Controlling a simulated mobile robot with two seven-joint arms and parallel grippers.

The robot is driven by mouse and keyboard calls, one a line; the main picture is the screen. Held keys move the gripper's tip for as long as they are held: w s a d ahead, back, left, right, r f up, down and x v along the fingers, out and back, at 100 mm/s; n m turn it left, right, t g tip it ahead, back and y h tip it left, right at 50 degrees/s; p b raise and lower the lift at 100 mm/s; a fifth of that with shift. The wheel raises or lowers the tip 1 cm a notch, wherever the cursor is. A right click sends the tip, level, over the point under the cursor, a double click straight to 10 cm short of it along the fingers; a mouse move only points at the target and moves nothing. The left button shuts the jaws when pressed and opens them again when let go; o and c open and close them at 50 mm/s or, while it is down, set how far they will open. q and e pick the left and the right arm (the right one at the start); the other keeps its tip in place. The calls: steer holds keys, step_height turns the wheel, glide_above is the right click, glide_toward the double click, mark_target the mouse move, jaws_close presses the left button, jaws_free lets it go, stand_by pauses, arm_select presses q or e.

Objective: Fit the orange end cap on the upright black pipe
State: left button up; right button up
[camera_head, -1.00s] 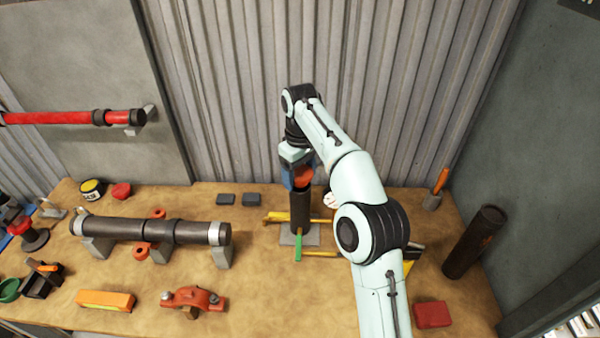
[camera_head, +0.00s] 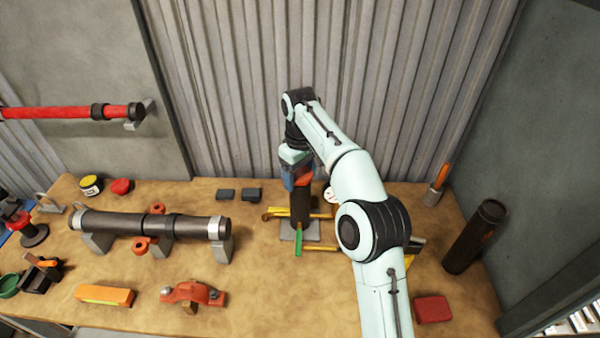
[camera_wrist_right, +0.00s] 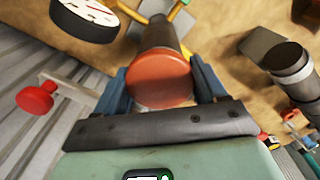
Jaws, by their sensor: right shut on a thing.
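The upright black pipe (camera_head: 300,209) stands on a grey base plate near the middle of the bench. The orange end cap (camera_wrist_right: 160,78) is at the pipe's top end, and it also shows in the head view (camera_head: 304,175). My right gripper (camera_head: 299,181) is shut on the cap from above, with a blue finger on each side in the right wrist view. The cap lines up with the pipe (camera_wrist_right: 160,35); whether it is fully seated is hidden. My left gripper is out of view.
A horizontal dark pipe (camera_head: 145,227) rests on grey supports to the left. Yellow tools (camera_head: 270,214) lie around the base plate. A leaning dark tube (camera_head: 474,238) stands at the right. Corrugated wall (camera_head: 250,90) is close behind.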

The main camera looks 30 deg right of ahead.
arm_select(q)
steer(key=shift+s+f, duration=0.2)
arm_select(e)
steer(key=shift+f, duration=0.55)
steer(key=o, duration=1.3)
